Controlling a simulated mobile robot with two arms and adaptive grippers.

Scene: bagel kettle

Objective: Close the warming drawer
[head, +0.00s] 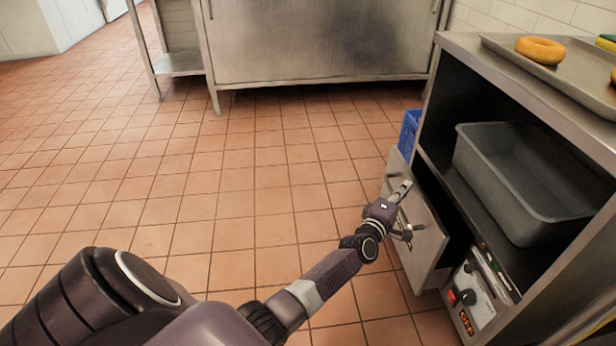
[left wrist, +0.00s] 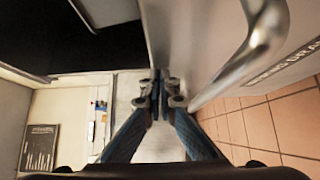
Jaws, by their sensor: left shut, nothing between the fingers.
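The warming drawer (head: 425,243) sticks partly out of the steel counter at the right of the head view, with a dark gap behind its front. My left gripper (head: 401,191) is shut and empty at the drawer front, near its upper edge. In the left wrist view the shut fingertips (left wrist: 160,84) are beside the edge of the drawer front (left wrist: 195,40). The bar handle (left wrist: 255,50) is to their right, apart from the fingers. Whether the fingertips touch the drawer cannot be told. My right gripper is not in view.
A grey tub (head: 520,180) stands on the counter's open shelf. A control panel (head: 474,294) with a knob is beside the drawer. A bagel (head: 540,50) lies on a tray on top. A blue crate (head: 409,133) stands behind. The tiled floor (head: 200,200) at left is clear.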

